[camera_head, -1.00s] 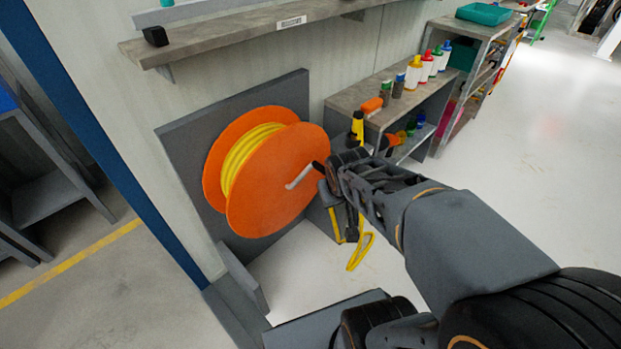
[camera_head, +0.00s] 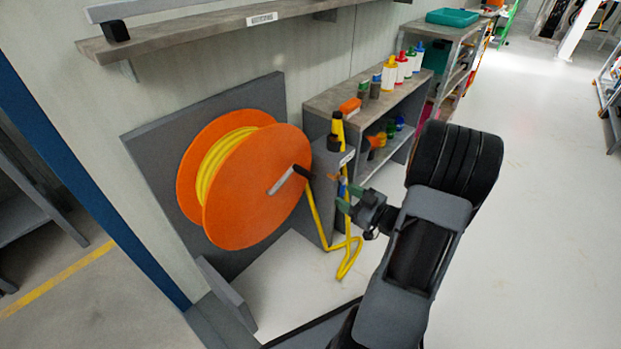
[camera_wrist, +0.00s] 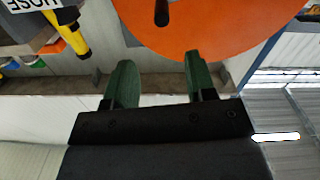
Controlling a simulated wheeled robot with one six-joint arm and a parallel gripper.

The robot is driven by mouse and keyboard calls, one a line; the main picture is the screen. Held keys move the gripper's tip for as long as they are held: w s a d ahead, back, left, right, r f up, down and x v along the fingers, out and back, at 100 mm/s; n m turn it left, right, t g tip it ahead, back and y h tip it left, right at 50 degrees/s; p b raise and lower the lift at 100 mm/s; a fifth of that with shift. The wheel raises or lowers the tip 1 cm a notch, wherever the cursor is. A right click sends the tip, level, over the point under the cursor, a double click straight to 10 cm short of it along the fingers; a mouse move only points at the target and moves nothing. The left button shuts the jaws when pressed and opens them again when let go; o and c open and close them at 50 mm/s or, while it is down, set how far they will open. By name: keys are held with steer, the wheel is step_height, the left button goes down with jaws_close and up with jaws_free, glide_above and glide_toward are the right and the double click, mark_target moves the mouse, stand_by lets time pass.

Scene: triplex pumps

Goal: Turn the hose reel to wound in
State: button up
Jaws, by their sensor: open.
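The hose reel (camera_head: 252,190) has orange discs with yellow hose (camera_head: 218,160) wound between them, on a grey backboard. Its crank, a light arm (camera_head: 281,181) with a black handle (camera_head: 301,171), sticks out from the front disc. My gripper (camera_head: 341,193) is open and empty, to the right of the crank and apart from it. In the wrist view the gripper's green fingers (camera_wrist: 158,78) stand spread, with the orange disc (camera_wrist: 215,22) and the black handle (camera_wrist: 161,12) beyond them.
A grey post with a yellow nozzle (camera_head: 337,127) stands right of the reel, with loose yellow hose (camera_head: 349,262) hanging to the floor. A shelf unit (camera_head: 330,97) with several bottles stands behind. A wall shelf (camera_head: 200,35) runs above. Floor at right is clear.

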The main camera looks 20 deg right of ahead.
mark_target(311, 176)
steer(key=b+x, duration=0.3)
steer(key=x, duration=1)
steer(key=shift+w+a+r+b, duration=0.15)
steer(key=shift+a+b, duration=0.05)
steer(key=shift+b, duration=0.2)
steer(key=shift+c, duration=0.3)
jaws_close()
